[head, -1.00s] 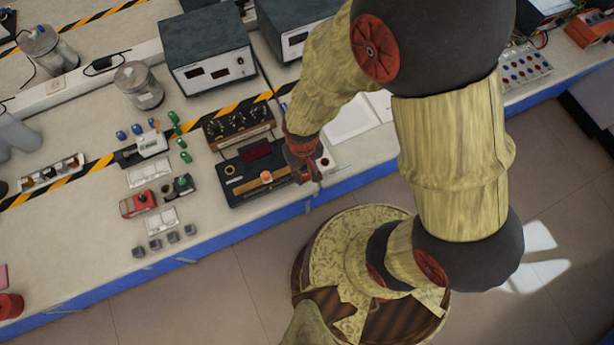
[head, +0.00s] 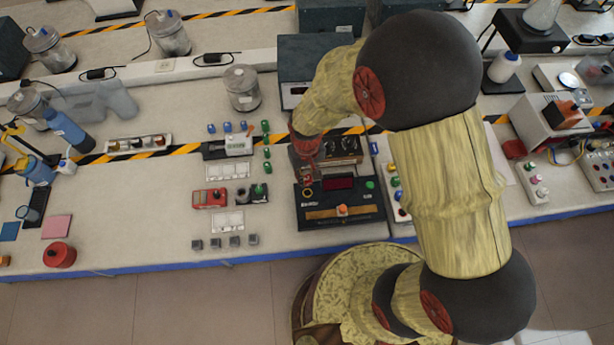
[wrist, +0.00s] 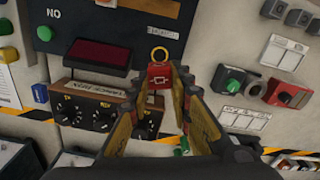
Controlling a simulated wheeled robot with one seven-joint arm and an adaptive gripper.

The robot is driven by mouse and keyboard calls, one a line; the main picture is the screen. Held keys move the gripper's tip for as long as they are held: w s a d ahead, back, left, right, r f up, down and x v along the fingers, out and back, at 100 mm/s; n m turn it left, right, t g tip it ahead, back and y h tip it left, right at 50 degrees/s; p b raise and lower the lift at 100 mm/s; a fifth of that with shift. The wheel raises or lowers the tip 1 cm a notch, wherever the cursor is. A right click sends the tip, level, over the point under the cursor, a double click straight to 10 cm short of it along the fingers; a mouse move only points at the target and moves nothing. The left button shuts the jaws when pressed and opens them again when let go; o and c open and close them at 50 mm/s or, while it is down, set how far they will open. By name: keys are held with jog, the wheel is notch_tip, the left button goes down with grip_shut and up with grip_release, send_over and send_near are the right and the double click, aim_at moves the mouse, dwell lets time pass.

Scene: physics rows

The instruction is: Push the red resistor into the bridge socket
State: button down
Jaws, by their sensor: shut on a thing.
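The red resistor (wrist: 158,76), a small block with a white symbol, is between my gripper's fingertips (wrist: 160,84) in the wrist view. My gripper is shut on it. The bridge is a black box (head: 364,214) with a dark red display, a slider with an orange knob and a green button. Its yellow-ringed socket (wrist: 159,54) is just beyond the resistor in the wrist view. The socket ring also shows in the head view (head: 307,193), just below my gripper (head: 306,178). The gap between resistor and socket cannot be judged. The resistor is not clear in the head view.
A dial box (head: 342,150) stands behind the bridge, close to my gripper. Red (head: 209,198) and black-green (head: 258,193) modules stand to the left, with small grey blocks (head: 216,243) in front.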

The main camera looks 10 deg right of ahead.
jog(key=shift+f+b, duration=2)
jog(key=shift+f, duration=1)
jog(key=shift+f+b, duration=0.6)
jog(key=shift+f, duration=0.55)
dwell(0.3)
jog(key=c, duration=1.5)
grip_release()
jog(key=shift+c, duration=0.2)
jog(key=shift+o, duration=0.4)
jog(key=o, duration=0.3)
jog(key=shift+r, duration=0.1)
jog(key=shift+r+p, duration=2.45)
jog(key=shift+r, duration=0.75)
